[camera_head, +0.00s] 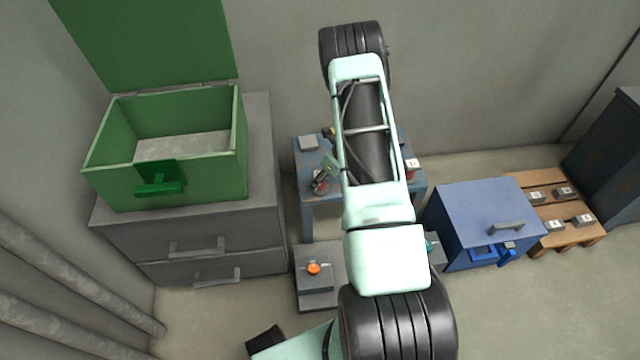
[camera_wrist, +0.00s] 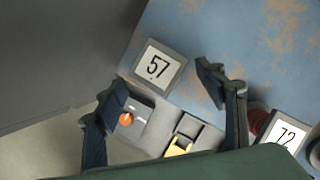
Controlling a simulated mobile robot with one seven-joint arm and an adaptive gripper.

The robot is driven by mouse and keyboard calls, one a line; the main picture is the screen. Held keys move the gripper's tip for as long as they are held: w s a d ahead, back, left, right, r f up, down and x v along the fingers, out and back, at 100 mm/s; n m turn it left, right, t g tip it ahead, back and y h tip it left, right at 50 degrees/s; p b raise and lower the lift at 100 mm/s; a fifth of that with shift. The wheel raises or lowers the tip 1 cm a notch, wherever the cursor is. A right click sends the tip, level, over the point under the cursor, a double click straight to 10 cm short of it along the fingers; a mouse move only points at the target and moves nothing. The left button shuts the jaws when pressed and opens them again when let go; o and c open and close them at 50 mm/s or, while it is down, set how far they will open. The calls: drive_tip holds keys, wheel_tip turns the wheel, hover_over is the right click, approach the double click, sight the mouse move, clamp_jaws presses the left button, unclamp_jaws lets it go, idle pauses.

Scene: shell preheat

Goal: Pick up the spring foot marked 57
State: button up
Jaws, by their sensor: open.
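The spring foot marked 57 (camera_wrist: 160,65) shows in the wrist view as a grey square top with a white label. It is at the corner of the blue, worn table (camera_wrist: 220,30). My gripper (camera_wrist: 165,94) is open, with one dark finger at the lower left of the foot and the other to its right. Nothing is held between the fingers. In the head view my gripper (camera_head: 325,174) is over the left part of the table, and no number 57 can be read there. A label marked 72 (camera_wrist: 285,132) stands to the right, beside a red round part.
A grey platform with an orange button (camera_head: 314,268) stands on the floor in front of the table. A grey drawer cabinet (camera_head: 200,235) with an open green box (camera_head: 210,180) is at the left. A blue box (camera_head: 470,205) and a wooden pallet (camera_head: 568,210) with several labelled blocks are at the right.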

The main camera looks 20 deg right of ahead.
sight(323, 189)
drive_tip(key=b+x, duration=0.2)
drive_tip(key=x, duration=0.3)
drive_tip(key=shift+f, duration=0.15)
drive_tip(key=shift+w, duration=0.1)
drive_tip(key=shift+c, duration=0.5)
drive_tip(key=c, duration=1.3)
drive_tip(key=shift+c, duration=0.6)
drive_tip(key=shift+r, duration=0.25)
